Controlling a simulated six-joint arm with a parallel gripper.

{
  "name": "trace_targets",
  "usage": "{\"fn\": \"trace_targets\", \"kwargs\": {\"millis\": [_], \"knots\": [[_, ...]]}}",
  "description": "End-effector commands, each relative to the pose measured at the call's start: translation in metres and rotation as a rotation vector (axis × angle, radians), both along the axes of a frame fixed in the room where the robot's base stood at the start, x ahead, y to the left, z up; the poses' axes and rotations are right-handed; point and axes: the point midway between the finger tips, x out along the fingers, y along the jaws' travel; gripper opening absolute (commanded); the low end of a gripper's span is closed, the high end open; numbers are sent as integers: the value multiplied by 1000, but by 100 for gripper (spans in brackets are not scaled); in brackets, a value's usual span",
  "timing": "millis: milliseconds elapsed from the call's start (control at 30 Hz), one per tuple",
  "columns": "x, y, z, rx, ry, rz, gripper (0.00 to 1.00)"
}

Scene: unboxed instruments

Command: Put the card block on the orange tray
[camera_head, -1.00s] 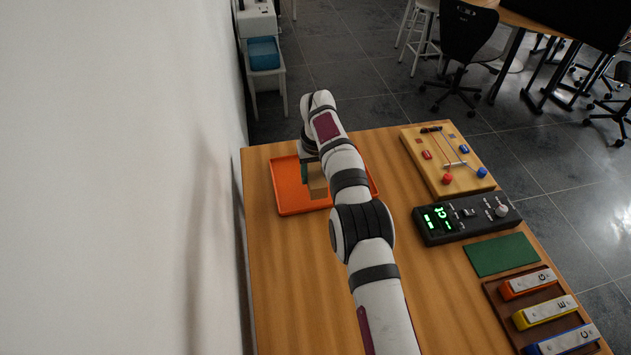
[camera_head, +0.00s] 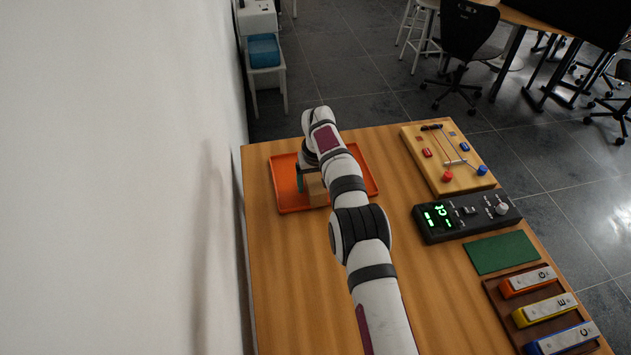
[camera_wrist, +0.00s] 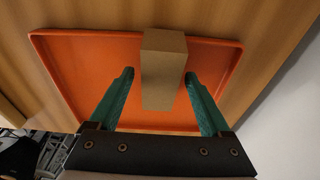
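The card block (camera_wrist: 163,75) is a plain brown cuboid. It is over the orange tray (camera_wrist: 85,75) in the wrist view, and it seems to rest on the tray floor. The head view shows the block (camera_head: 317,190) inside the tray (camera_head: 287,190), partly hidden by my arm. My gripper (camera_wrist: 160,73) has two green fingers, one on each side of the block. A narrow gap shows between the left finger and the block.
On the table's right are a wooden board with coloured pieces (camera_head: 445,175), a black device with green digits (camera_head: 466,217), a green mat (camera_head: 500,254) and a rack of chime bars (camera_head: 500,305). A white wall (camera_head: 120,180) stands left. The table's middle is bare.

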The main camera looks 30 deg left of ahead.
Motion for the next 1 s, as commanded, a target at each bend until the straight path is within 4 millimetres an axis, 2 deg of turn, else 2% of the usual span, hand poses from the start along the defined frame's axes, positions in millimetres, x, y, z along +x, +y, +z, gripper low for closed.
{"fn": "trace_targets", "kwargs": {"millis": [267, 367, 600, 700, 800, 1000], "knots": [[0, 0, 5, 1, -2, 1, 81], [-1, -1, 26, 2, -2, 0, 81], [-8, -8, 94, 1, -3, 0, 81], [-10, -10, 114, 1, -3, 0, 81], [-12, -12, 126, 0, -1, 0, 81], [-11, -17, 135, 1, 2, -13, 81]]}}
